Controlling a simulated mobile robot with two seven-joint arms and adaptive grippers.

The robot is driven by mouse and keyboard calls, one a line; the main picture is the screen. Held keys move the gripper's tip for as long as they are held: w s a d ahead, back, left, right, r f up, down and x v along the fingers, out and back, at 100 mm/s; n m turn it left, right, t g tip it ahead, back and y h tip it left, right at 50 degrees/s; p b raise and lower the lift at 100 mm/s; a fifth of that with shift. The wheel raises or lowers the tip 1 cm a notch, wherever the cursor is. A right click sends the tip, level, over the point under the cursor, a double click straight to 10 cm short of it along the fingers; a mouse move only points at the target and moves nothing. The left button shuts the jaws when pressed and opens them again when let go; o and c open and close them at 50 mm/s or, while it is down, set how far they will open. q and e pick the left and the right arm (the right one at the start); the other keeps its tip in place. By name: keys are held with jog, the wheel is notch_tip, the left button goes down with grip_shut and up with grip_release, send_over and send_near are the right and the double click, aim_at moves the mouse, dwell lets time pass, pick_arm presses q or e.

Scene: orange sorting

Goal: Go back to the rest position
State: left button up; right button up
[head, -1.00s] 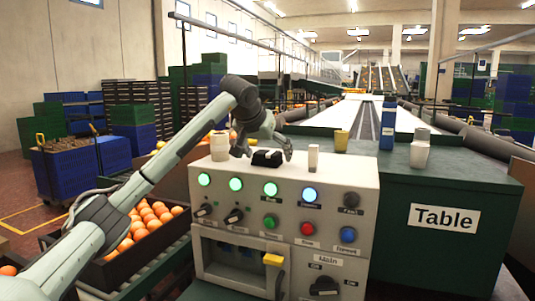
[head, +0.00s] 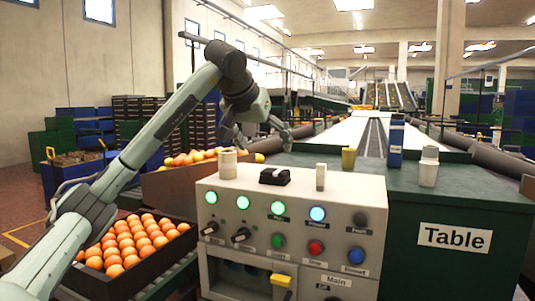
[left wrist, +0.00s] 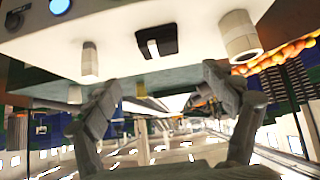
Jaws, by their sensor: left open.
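My left gripper (head: 262,138) is open and empty in the head view, raised above and behind the control box (head: 290,195). Its two grey fingers are spread apart in the left wrist view (left wrist: 170,100). On the box top stand a cream cylinder (head: 228,164), a black switch block (head: 274,176) and a small white block (head: 320,177). These show upside down in the left wrist view, with the black switch block (left wrist: 157,41) beyond the fingers. My left arm comes in from the lower left. My right gripper is not in view.
A crate of oranges (head: 112,272) stands left of the control box, with more oranges (head: 193,157) behind. The white conveyor (head: 350,133) runs away behind.

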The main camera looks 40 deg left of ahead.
aim_at(275, 170)
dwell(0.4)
pick_arm(q)
jog(key=x, duration=1.2)
jog(key=shift+f, duration=0.15)
notch_tip(275, 170, up, 3)
jog(key=shift+s+f, duration=0.1)
jog(key=shift+f, duration=0.05)
jog(key=shift+d+r, duration=0.1)
jog(key=shift+r, duration=0.25)
